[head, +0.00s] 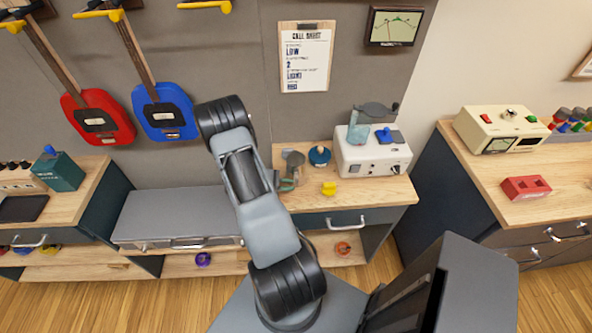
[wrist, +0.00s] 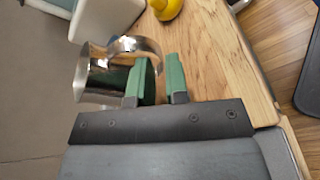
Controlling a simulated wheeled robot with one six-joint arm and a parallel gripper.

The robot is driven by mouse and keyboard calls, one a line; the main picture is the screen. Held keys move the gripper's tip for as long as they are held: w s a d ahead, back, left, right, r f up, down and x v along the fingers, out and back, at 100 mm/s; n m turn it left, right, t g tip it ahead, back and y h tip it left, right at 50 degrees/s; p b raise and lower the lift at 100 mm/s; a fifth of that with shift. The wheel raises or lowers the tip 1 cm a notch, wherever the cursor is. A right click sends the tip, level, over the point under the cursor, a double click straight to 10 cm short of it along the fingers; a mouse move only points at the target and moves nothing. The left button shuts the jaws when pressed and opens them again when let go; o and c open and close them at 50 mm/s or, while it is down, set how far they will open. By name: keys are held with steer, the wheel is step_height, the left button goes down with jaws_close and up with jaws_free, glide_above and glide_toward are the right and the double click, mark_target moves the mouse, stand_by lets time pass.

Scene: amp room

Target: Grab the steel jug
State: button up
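The steel jug (wrist: 92,82) is shiny and stands at the left in the wrist view, with its curved handle (wrist: 140,43) toward the right. It shows small and partly hidden in the head view (head: 294,158), on the wooden bench top behind my arm. My gripper (wrist: 158,62) has green fingers that stand apart, close to the jug. The left finger overlaps the jug's handle side, and the handle's outer edge shows near the gap between the fingers. I cannot tell whether they touch. In the head view my gripper (head: 287,184) is small beside the jug.
A yellow object (head: 329,188) sits on the bench (head: 375,191), near the jug. A grey wall is behind. Another bench with a red box (head: 526,188) is at the right.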

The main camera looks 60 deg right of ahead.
steer(key=shift+x, duration=1.5)
steer(key=shift+c, duration=0.5)
jaws_close()
steer(key=shift+r, duration=0.2)
steer(key=shift+r+b, duration=0.4)
steer(key=shift+r, duration=0.7)
steer(key=s+a+r+p, duration=0.2)
steer(key=s+a+r, duration=0.5)
steer(key=s+r, duration=0.3)
steer(key=shift+a+r, duration=0.2)
